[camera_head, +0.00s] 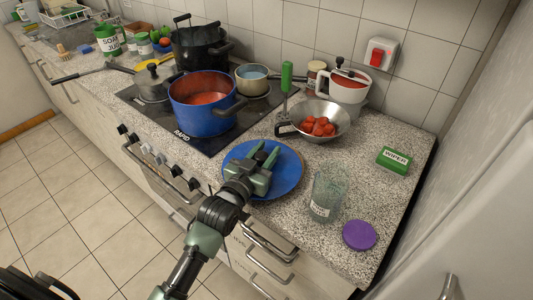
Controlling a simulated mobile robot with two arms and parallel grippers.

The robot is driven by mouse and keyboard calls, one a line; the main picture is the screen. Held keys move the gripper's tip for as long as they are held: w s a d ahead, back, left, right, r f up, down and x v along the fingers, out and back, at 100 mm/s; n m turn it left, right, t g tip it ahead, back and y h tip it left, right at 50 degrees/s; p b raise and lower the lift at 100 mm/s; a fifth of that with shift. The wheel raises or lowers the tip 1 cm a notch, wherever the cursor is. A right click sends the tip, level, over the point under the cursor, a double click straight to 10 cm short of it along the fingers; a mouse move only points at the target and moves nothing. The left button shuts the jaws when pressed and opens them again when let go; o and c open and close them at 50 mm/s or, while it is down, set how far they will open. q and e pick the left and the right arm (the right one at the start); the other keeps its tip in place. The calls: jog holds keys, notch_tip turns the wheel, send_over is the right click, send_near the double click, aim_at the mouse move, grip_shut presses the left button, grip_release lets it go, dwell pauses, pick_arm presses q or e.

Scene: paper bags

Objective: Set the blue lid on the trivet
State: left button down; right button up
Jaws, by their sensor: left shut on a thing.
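The blue lid (291,170) is a round blue disc at the counter's front edge, right of the hob. My left gripper (265,158) is over the lid's middle and shut on it; the fingers and hand hide the grip itself. I cannot tell whether the lid touches the counter or hangs just above it. I do not see the trivet. The blue pot (203,115) stands uncovered on the hob with red food inside. My right gripper is not in view.
A steel pan (336,112) of red pieces stands behind the lid, near a green-handled tool (286,78). A glass jar (326,193) and purple lid (359,235) stand to the right. A green wiper box (394,160) lies farther right, with bare counter around it.

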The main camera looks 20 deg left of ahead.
pick_arm(q)
jog(key=shift+f, duration=0.4)
jog(key=shift+f, duration=0.1)
jog(key=c, duration=1)
grip_release()
